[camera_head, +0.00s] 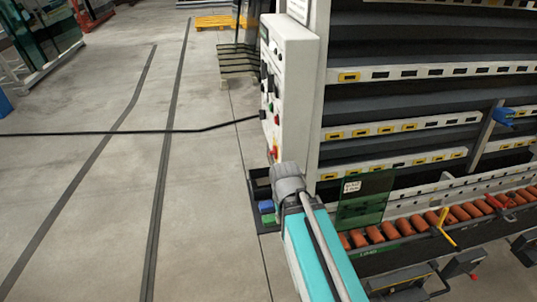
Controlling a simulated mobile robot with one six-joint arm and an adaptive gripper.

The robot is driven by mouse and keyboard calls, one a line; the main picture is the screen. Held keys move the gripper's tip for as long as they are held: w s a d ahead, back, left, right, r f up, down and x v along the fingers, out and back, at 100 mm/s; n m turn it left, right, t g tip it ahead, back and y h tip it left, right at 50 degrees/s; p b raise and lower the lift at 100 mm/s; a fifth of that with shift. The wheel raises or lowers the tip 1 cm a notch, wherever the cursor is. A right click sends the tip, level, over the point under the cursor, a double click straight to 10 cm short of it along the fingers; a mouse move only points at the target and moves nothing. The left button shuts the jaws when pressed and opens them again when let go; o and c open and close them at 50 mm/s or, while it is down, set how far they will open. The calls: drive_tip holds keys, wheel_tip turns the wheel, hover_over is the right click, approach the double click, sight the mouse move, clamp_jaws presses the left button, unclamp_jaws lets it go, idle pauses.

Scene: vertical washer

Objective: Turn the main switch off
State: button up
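A tall white control cabinet (293,95) stands on the left end of the washer. Its narrow left face carries a control panel (269,95) with a small screen, dark knobs and green buttons, seen at a steep angle. A red control (274,152) sits low on the panel, but I cannot tell for certain that it is the main switch. My arm, teal with a grey joint, reaches up from the bottom of the picture and ends just below the panel. No gripper fingers show.
The washer's orange-brown rollers (460,212) and a green transparent guard (363,198) lie right of my arm. A dark crate (260,185) with blue and green items stands below the panel. A black cable (165,131) crosses the otherwise open floor at left.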

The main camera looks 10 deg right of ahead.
drive_tip(key=o, duration=0.7)
drive_tip(key=w+f+h+b, duration=0.1)
drive_tip(key=w, duration=0.1)
drive_tip(key=w+d+f+h+b, duration=0.1)
drive_tip(key=w+h+b, duration=0.1)
drive_tip(key=w+d+f+h+b, duration=0.1)
drive_tip(key=f+b, duration=0.1)
drive_tip(key=shift+w+m+h, duration=0.3)
drive_tip(key=shift+w+m, duration=0.1)
drive_tip(key=m+t+h+b, duration=0.4)
drive_tip(key=t+h+b, duration=0.2)
drive_tip(key=h+b, duration=0.95)
approach(269, 153)
drive_tip(key=a+f, duration=0.1)
drive_tip(key=a, duration=0.2)
drive_tip(key=shift+s+a+b, duration=0.1)
drive_tip(key=shift+s+b, duration=0.2)
drive_tip(key=shift+b, duration=0.1)
drive_tip(key=p+x, duration=0.3)
drive_tip(key=x, duration=1.1)
drive_tip(key=shift+f+p, duration=0.15)
drive_tip(key=shift+p, duration=0.25)
